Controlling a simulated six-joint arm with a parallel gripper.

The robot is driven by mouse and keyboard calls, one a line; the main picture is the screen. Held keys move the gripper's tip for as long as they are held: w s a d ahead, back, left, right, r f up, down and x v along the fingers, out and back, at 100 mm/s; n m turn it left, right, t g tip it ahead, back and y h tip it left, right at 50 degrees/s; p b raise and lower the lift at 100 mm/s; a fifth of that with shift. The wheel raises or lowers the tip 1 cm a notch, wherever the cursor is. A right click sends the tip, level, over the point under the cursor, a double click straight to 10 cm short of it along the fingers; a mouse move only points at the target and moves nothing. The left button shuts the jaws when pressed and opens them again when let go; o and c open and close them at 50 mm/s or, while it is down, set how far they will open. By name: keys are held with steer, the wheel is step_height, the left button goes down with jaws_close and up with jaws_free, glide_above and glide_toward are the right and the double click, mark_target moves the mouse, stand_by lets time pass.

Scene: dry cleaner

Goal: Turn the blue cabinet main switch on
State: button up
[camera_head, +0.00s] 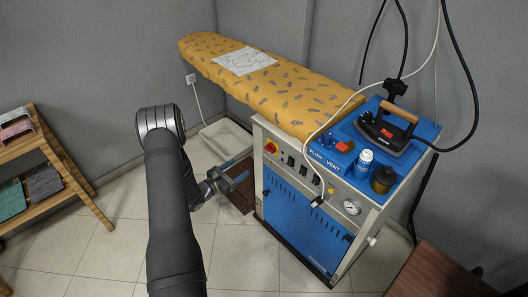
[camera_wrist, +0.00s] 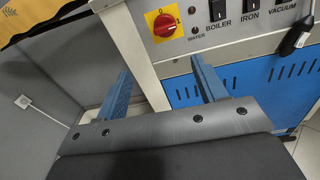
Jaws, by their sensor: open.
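The blue cabinet (camera_head: 300,215) has a grey control panel along its upper front. Its main switch is a red rotary knob on a yellow plate (camera_head: 270,147) at the panel's left end. In the wrist view the red knob (camera_wrist: 165,25) shows at the top, with 0 and 1 marks on the plate; its exact setting is hard to read. My gripper (camera_head: 236,180) is in front of the cabinet's left side, lower than the knob and apart from it. In the wrist view its two blue fingers (camera_wrist: 160,75) are spread wide with nothing between them, and the knob lies beyond their tips.
Black rocker switches labelled boiler, iron and vacuum (camera_wrist: 250,12) sit right of the knob. A black plug with a cable (camera_wrist: 295,38) hangs at the panel. An iron (camera_head: 388,132) and bottles (camera_head: 363,163) stand on top. The yellow ironing board (camera_head: 270,85) extends behind.

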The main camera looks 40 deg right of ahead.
mark_target(268, 150)
steer(key=shift+n+g, duration=0.3)
steer(key=shift+n, duration=0.3)
steer(key=d, duration=1.5)
steer(key=shift+s, duration=0.15)
steer(key=c, duration=1)
steer(key=shift+m, duration=0.3)
steer(key=shift+m, duration=0.3)
steer(key=o, duration=1)
